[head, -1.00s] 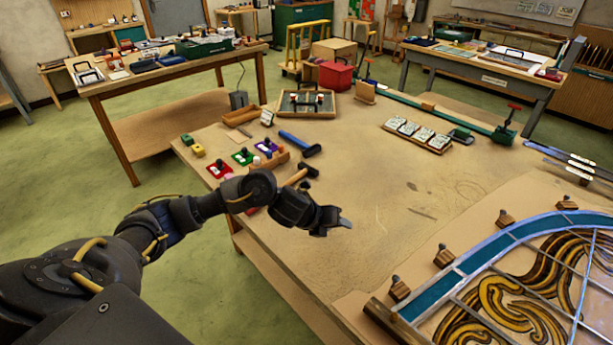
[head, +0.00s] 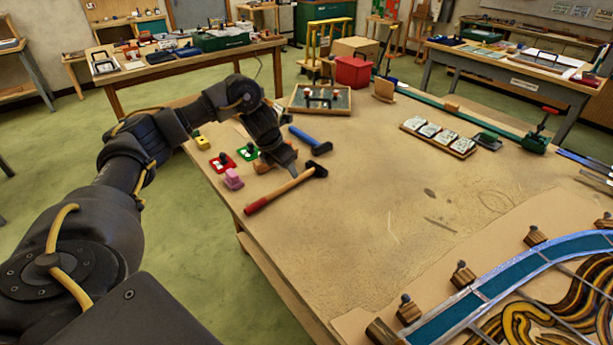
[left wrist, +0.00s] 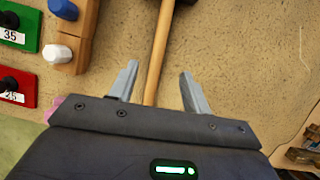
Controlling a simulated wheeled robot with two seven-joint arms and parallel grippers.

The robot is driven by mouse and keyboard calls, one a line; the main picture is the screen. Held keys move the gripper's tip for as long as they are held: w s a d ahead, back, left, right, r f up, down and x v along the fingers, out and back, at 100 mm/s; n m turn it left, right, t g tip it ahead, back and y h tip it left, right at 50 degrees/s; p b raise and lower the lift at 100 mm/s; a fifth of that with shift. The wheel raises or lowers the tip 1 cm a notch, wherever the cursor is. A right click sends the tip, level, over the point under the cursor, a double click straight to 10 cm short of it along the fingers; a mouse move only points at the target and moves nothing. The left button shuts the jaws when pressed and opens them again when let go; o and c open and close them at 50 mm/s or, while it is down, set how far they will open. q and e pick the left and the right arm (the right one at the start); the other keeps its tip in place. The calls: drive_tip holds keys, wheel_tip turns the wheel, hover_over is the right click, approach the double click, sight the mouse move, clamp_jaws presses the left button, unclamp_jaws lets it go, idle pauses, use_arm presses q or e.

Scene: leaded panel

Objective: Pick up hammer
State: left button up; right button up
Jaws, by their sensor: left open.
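The hammer (head: 285,188) lies on the near-left part of the workbench, with a wooden handle, a red grip end toward the front left and a dark head at the far right end. My left gripper (head: 288,166) is open and above the handle. In the left wrist view the handle (left wrist: 158,45) runs between the two open fingers of my left gripper (left wrist: 160,85), with nothing gripped. The hammer's dark head is only partly seen at the top edge there. The grip end is hidden under the gripper body. My right gripper is not in view.
A blue-handled tool (head: 307,138) lies just beyond the hammer. Red and green numbered pieces (head: 222,161) and a pink block (head: 233,179) sit to its left. The leaded panel (head: 520,275) fills the near right. The middle of the workbench (head: 400,210) is clear.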

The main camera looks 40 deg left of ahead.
sight(294, 180)
use_arm(q)
drive_tip(key=shift+x, duration=0.75)
drive_tip(key=shift+w+f+p, duration=0.1)
drive_tip(key=shift+f+p, duration=0.3)
drive_tip(key=shift+p, duration=0.05)
drive_tip(key=p+x, duration=0.1)
drive_tip(key=x, duration=0.3)
drive_tip(key=shift+w+a+f, duration=0.1)
drive_tip(key=shift+f, duration=0.1)
drive_tip(key=shift+c, duration=0.2)
drive_tip(key=c, duration=1)
drive_tip(key=shift+r, duration=0.1)
clamp_jaws()
